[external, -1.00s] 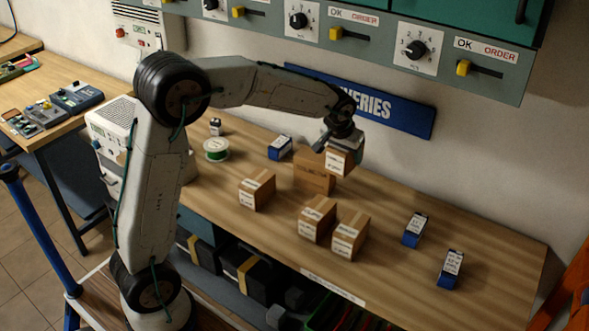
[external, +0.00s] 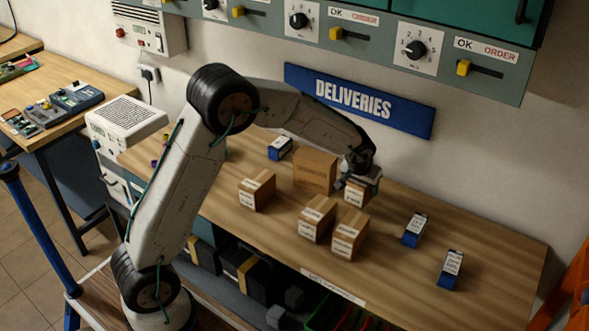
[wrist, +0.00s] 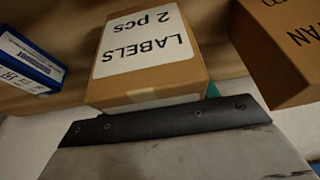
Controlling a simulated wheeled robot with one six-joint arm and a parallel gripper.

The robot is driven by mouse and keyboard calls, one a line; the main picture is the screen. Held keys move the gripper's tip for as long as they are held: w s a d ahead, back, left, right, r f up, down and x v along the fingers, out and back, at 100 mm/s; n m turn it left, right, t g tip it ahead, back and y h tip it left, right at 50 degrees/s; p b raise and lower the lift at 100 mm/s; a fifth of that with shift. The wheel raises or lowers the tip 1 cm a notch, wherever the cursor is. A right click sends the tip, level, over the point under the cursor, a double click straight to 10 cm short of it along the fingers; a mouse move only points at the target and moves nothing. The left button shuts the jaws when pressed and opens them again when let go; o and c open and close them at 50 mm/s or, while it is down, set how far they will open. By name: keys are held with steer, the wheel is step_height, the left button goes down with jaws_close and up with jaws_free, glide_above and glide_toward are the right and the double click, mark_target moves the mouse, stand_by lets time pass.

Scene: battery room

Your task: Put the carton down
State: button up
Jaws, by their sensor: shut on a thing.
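My gripper (external: 360,182) is shut on a small brown carton (external: 355,195) and points down over the wooden bench. In the wrist view the held carton (wrist: 150,75) has a white label reading "LABELS 2 pcs", upside down, and the dark jaw edge lies along its near side. The carton is low, just behind the pair of small cartons. I cannot tell whether its bottom touches the bench.
A larger carton (external: 316,170) stands left of the held one; small cartons stand at the left (external: 257,190) and in front (external: 317,220) (external: 350,237). Blue-and-white boxes stand at right (external: 415,230) (external: 451,268) and back left (external: 280,147). The bench (external: 480,235) has bare room at right.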

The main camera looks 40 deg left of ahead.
steer(key=shift+f, duration=1.9)
steer(key=shift+f, duration=0.15)
steer(key=o, duration=1.1)
steer(key=shift+o, duration=0.2)
steer(key=v, duration=1.1)
steer(key=shift+s+r, duration=0.15)
steer(key=shift+r, duration=0.25)
steer(key=s+a+r+g, duration=0.1)
steer(key=s+a+r, duration=0.4)
steer(key=s+a, duration=0.25)
steer(key=s+a+r, duration=0.5)
steer(key=s+a, duration=0.1)
steer(key=s, duration=0.3)
steer(key=s+a+g, duration=0.1)
steer(key=s+a, duration=0.2)
steer(key=s, duration=0.9)
steer(key=s+a+f+g, duration=0.1)
steer(key=s+a, duration=0.3)
steer(key=s, duration=0.8)
steer(key=shift+f, duration=0.25)
